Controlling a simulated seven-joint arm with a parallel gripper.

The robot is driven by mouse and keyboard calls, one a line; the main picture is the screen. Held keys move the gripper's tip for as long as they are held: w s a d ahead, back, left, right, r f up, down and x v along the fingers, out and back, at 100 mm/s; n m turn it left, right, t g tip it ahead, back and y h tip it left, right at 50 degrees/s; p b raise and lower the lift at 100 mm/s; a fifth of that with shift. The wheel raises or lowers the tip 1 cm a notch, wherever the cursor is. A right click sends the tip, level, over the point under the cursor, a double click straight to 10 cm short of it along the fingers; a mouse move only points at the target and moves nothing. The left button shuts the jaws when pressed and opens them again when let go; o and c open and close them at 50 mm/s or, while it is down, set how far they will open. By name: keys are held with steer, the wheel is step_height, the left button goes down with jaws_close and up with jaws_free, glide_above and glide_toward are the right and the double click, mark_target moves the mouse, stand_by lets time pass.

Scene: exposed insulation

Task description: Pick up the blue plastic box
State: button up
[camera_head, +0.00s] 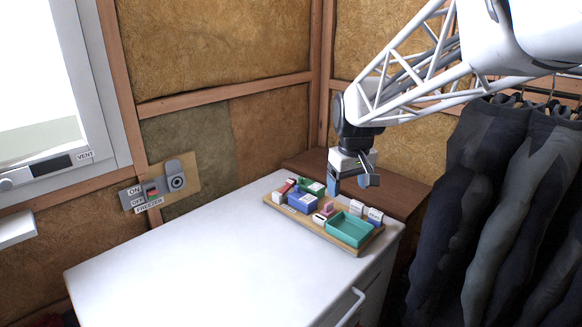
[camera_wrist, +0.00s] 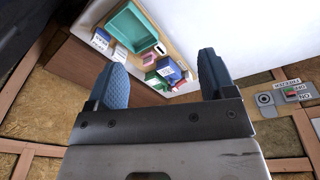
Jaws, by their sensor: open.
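The blue plastic box (camera_head: 302,204) sits on a wooden tray (camera_head: 344,247) on the white freezer top, among small packages. It also shows in the wrist view (camera_wrist: 168,68), between my two fingers in the picture and beyond them. My gripper (camera_head: 351,183) is open and empty, above the back right part of the tray and to the right of the blue box. Its two blue finger pads show apart in the wrist view (camera_wrist: 165,55).
A teal open bin (camera_head: 349,229) stands at the tray's right, with small white boxes (camera_head: 374,216) behind it. Red and green packages crowd the blue box's back left. The white freezer top (camera_head: 200,255) is clear to the left. Dark trousers (camera_head: 500,200) hang at the right.

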steer(key=w+a+f+n, duration=0.1)
steer(key=w+a+f, duration=0.15)
steer(key=w, duration=0.55)
steer(key=w+a+f+n, duration=0.15)
steer(key=w+f, duration=0.25)
steer(key=w, duration=0.5)
steer(key=n+g, duration=0.1)
steer(key=n, duration=0.1)
glide_above(303, 196)
steer(key=s, duration=0.1)
steer(key=f, duration=0.9)
steer(key=shift+s+d, duration=0.1)
steer(key=shift+d, duration=0.1)
steer(key=shift+w+a+f, duration=0.2)
steer(key=shift+w+f, duration=0.15)
steer(key=shift+w, duration=0.05)
steer(key=shift+f, duration=0.1)
steer(key=shift+f, duration=1.15)
steer(key=shift+f, duration=0.15)
steer(key=shift+w+f, duration=0.1)
steer(key=shift+f, duration=2.4)
